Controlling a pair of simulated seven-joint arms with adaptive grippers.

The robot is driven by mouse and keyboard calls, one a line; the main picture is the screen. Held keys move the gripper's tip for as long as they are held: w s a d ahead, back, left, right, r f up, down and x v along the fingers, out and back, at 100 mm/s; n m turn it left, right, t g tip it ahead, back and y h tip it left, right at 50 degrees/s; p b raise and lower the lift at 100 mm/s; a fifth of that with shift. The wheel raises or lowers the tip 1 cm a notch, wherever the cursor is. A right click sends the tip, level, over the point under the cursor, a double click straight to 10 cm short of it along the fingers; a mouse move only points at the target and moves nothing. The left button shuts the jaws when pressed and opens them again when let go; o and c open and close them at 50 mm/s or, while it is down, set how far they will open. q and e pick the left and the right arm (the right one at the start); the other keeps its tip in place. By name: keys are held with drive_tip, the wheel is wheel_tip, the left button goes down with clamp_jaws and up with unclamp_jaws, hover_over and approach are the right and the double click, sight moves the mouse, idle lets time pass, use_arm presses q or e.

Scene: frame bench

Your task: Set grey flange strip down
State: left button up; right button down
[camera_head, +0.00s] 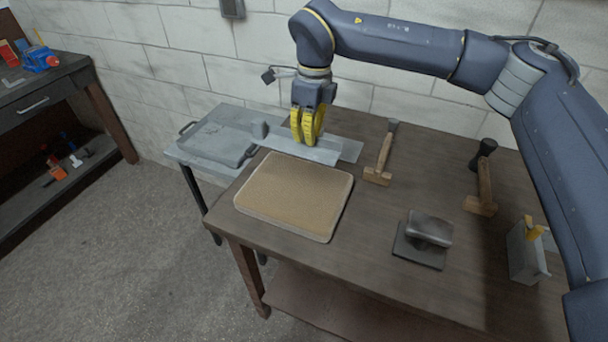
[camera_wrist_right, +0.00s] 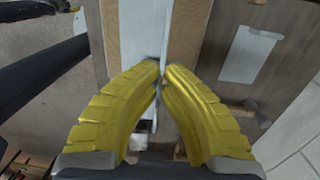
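My right gripper (camera_head: 307,140) points down over the far left part of the wooden bench (camera_head: 215,210). Its yellow fingers are closed on the grey flange strip (camera_head: 322,155), a flat pale piece that sticks out to both sides below the fingertips. In the right wrist view, the fingertips (camera_wrist_right: 160,68) meet on the strip (camera_wrist_right: 158,28), which shows as a narrow pale band. The fingers hide its middle, and I cannot tell whether it touches anything below. My left gripper is in neither view.
A tan mat with a pale rim (camera_head: 346,196) lies in front of the strip. Another grey plate (camera_head: 352,150) lies behind. A hammer (camera_head: 383,155), a mallet (camera_head: 485,185), a dark block (camera_head: 428,230) and a grey bracket (camera_head: 522,255) stand rightward. A grey case (camera_head: 215,142) sits left.

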sight(306, 182)
wheel_tip(306, 182, down, 13)
drive_tip(key=shift+r, duration=0.2)
idle(0.5)
drive_tip(key=shift+f, duration=0.2)
drive_tip(key=c, duration=1.6)
unclamp_jaws()
drive_tip(key=shift+r, duration=0.1)
wheel_tip(306, 182, up, 12)
drive_tip(key=shift+d, duration=0.4)
drive_tip(key=shift+w, duration=0.1)
